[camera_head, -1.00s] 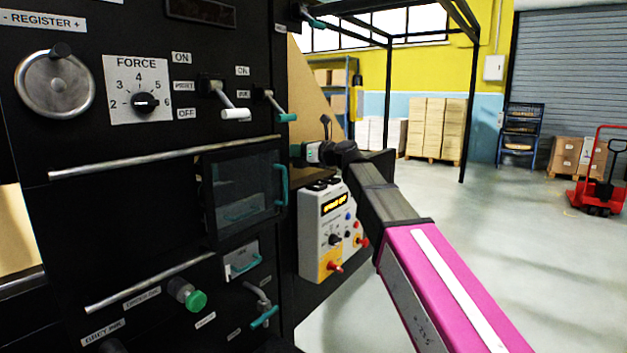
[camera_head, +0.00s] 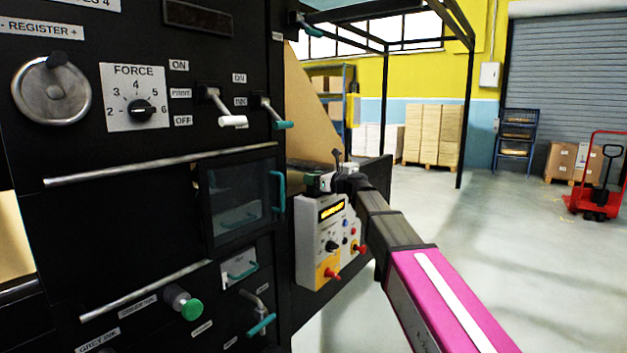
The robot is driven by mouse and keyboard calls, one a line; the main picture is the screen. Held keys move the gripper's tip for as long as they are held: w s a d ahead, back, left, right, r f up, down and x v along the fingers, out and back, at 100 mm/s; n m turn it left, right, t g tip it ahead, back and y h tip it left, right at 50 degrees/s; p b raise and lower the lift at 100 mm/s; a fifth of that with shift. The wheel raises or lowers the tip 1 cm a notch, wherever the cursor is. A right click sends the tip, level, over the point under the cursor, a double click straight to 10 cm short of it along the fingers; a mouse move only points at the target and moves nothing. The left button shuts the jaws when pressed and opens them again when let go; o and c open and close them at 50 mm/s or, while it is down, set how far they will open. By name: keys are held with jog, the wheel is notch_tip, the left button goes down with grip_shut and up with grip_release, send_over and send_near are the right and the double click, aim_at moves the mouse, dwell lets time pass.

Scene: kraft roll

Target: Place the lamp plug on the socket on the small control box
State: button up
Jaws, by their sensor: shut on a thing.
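The small control box (camera_head: 309,240) is pale grey with a yellow lower corner, an amber display, a dial and red knobs. It is mounted beside the black machine. My gripper (camera_head: 314,183) is at the upper edge of the box, coming in from the right on my black and pink arm. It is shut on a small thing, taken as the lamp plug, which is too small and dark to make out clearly. The top of the box, where dark round sockets showed earlier, is now mostly hidden behind my gripper. I cannot tell whether the plug touches a socket.
The black machine panel (camera_head: 120,235) fills the left, with levers, a teal-handled window (camera_head: 240,198) and a green button (camera_head: 190,308) standing out. A brown sloping board (camera_head: 308,125) is behind my gripper. Open floor (camera_head: 500,240) lies to the right, with a red pallet truck (camera_head: 597,195) far off.

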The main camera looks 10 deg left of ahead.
jog(key=shift+f, duration=0.1)
jog(key=o, duration=0.9)
jog(key=shift+o, duration=0.2)
jog(key=v, duration=1.2)
jog(key=s+d+f+n+g+h, duration=0.1)
jog(key=s+d+f+n+h, duration=0.25)
jog(key=f, duration=0.65)
jog(key=s+d+f+n+g+h, duration=0.15)
jog(key=d+f+n, duration=0.25)
jog(key=d+f, duration=0.45)
jog(key=s+d+f+n+h, duration=0.1)
jog(key=d+f+n+h, duration=0.25)
jog(key=f, duration=0.75)
jog(key=s+d+f+n+g+h, duration=0.4)
jog(key=s+d+f+n+h, duration=0.4)
jog(key=s+d+f+n, duration=0.3)
jog(key=s+d+f, duration=0.3)
jog(key=d+f, duration=0.3)
jog(key=d, duration=0.1)
jog(key=shift+f+n, duration=0.25)
jog(key=shift+n, duration=0.05)
